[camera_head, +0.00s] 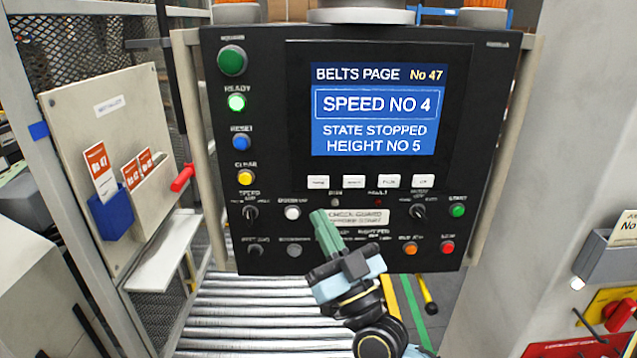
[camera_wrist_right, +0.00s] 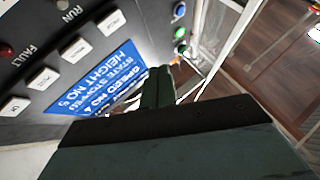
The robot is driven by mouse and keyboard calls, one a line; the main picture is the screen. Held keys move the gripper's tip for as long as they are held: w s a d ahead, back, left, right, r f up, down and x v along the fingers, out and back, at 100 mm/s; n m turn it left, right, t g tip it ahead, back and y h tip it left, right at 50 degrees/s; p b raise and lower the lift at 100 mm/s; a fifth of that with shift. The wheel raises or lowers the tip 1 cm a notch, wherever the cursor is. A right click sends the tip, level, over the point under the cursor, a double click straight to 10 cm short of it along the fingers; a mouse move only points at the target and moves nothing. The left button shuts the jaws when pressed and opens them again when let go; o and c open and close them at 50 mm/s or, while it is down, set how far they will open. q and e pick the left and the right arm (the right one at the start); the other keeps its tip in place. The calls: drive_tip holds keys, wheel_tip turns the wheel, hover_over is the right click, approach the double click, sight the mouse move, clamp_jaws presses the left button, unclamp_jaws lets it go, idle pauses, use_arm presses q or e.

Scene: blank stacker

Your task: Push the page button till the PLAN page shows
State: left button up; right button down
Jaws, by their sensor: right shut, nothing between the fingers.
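The dark control panel (camera_head: 260,120) has a lit screen (camera_head: 374,97) that reads BELTS PAGE No 47, SPEED NO 4, STATE STOPPED, HEIGHT NO 5. Below the screen is a row of white buttons (camera_head: 389,181) with labels too small to read surely; they also show in the right wrist view (camera_wrist_right: 43,78). My right gripper (camera_head: 318,217) is shut and empty. In the head view its tips appear below the leftmost white button (camera_head: 318,182), over the lower panel; I cannot tell whether they touch it. In the right wrist view the tips (camera_wrist_right: 160,78) overlap the screen edge. My left gripper is out of view.
Green, blue and yellow buttons (camera_head: 241,141) run down the panel's left side. Knobs (camera_head: 419,211) and more buttons (camera_head: 448,248) sit along its lower part. A roller conveyor (camera_head: 250,300) lies below. A board with a blue card holder (camera_head: 110,215) stands at left.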

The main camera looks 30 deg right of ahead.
drive_tip(key=b, duration=0.3)
approach(314, 177)
wheel_tip(314, 177, up, 3)
drive_tip(key=w+a, duration=0.1)
drive_tip(key=w, duration=0.2)
drive_tip(key=shift+w+d+r, duration=0.1)
drive_tip(key=shift+w+r, duration=0.2)
drive_tip(key=shift+w, duration=0.05)
drive_tip(key=shift+w, duration=0.15)
idle(1.5)
drive_tip(key=shift+w+d, duration=0.2)
drive_tip(key=shift+w+d, duration=0.2)
drive_tip(key=shift+w, duration=0.1)
idle(0.6)
drive_tip(key=shift+s+a, duration=0.1)
idle(0.3)
drive_tip(key=shift+s+a+p, duration=0.35)
drive_tip(key=shift+s+p, duration=0.2)
drive_tip(key=shift+s, duration=0.05)
